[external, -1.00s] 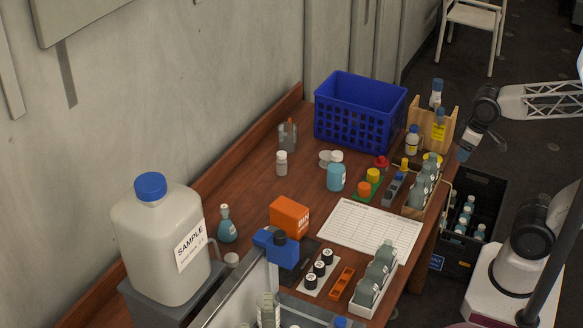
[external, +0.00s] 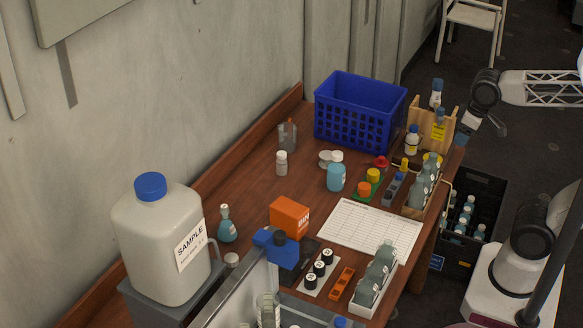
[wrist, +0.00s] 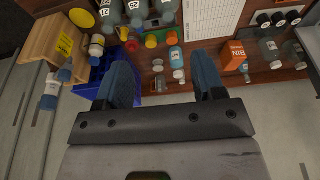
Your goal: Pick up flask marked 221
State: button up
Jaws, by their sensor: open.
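Several grey-teal flasks with white labels stand in a wooden rack near the table's right edge (external: 422,184). They also show at the top of the wrist view (wrist: 138,10). More similar flasks stand in a white rack at the table's front (external: 378,272). The label numbers are too small to read, so I cannot tell which flask is marked 221. My gripper (external: 468,132) is above the table's right edge, beside the wooden holder. In the wrist view its blue fingers (wrist: 163,80) are apart with nothing held between them.
A blue basket (external: 352,120) stands at the back. A wooden holder (external: 438,130) with bottles is close to my gripper. A black crate (external: 466,215) of bottles sits below the table edge. A white sheet (external: 362,230) lies flat between the racks. An orange box (external: 289,215) stands left.

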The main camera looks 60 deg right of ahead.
jog(key=w+a+r+n+t+y, duration=0.15)
jog(key=w+a, duration=0.35)
jog(key=w, duration=0.6)
jog(key=w+a+r+t, duration=0.1)
jog(key=w+a+t, duration=0.1)
jog(key=w+a, duration=0.65)
jog(key=w+a+r+n+t+y, duration=0.1)
jog(key=w+a+r+t, duration=0.1)
jog(key=w, duration=1.1)
jog(key=w+a+f+n+t+y, duration=0.1)
jog(key=w+a+f+t, duration=0.15)
jog(key=w+a, duration=0.8)
jog(key=w+a+f+n+t+y, duration=0.1)
jog(key=w+a+f+t, duration=0.15)
jog(key=w+a, duration=0.8)
send_near(226, 222)
jog(key=w+r, duration=0.2)
jog(key=w, duration=0.1)
jog(key=shift+w+d+g, duration=0.1)
jog(key=shift+d+g, duration=0.25)
jog(key=shift+g, duration=0.1)
jog(key=shift+w+f, duration=0.1)
jog(key=shift+x, duration=1.2)
jog(key=shift+a, duration=0.1)
